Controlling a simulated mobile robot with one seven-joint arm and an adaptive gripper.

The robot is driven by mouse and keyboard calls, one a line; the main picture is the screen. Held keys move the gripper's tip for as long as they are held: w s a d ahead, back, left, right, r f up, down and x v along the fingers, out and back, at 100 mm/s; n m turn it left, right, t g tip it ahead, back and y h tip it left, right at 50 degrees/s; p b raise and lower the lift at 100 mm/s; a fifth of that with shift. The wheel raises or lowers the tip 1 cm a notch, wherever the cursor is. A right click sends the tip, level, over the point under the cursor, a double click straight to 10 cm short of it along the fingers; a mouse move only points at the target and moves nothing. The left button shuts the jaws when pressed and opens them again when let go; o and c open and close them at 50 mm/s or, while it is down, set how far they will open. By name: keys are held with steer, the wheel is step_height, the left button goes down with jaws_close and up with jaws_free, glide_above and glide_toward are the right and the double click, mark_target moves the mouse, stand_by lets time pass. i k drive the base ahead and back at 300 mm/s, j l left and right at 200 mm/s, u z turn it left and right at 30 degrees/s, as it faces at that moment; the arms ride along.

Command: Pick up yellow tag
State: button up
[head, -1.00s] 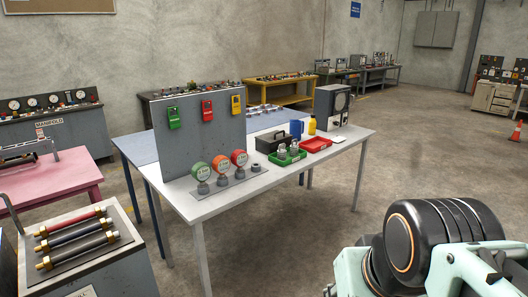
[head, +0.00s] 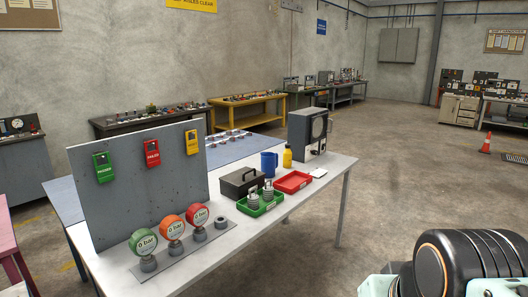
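The yellow tag (head: 192,142) hangs at the right end of a grey upright panel (head: 130,200) on the white table. A red tag (head: 152,153) and a green tag (head: 103,167) hang to its left on the same panel. Part of my arm shows at the lower right of the head view, well apart from the panel. My gripper's fingers are not visible, so I cannot see whether they hold anything.
Green, orange and red gauges (head: 172,228) stand in front of the panel. To the right on the white table (head: 235,255) are a black box (head: 240,183), green tray (head: 262,208), red tray (head: 294,182), blue mug (head: 269,163) and yellow bottle (head: 287,157).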

mark_target(192, 145)
steer(key=i+z, duration=0.25)
steer(key=i, duration=0.3)
steer(key=i+z, duration=0.3)
steer(key=i, duration=0.2)
steer(key=i+u, duration=0.25)
steer(key=i, duration=0.25)
steer(key=i+l+u, duration=0.25)
steer(key=i, duration=0.3)
steer(key=i+j+u, duration=0.15)
steer(key=i+u, duration=0.75)
steer(key=i+l+u, duration=0.35)
steer(key=j+u, duration=0.15)
steer(key=j, duration=0.25)
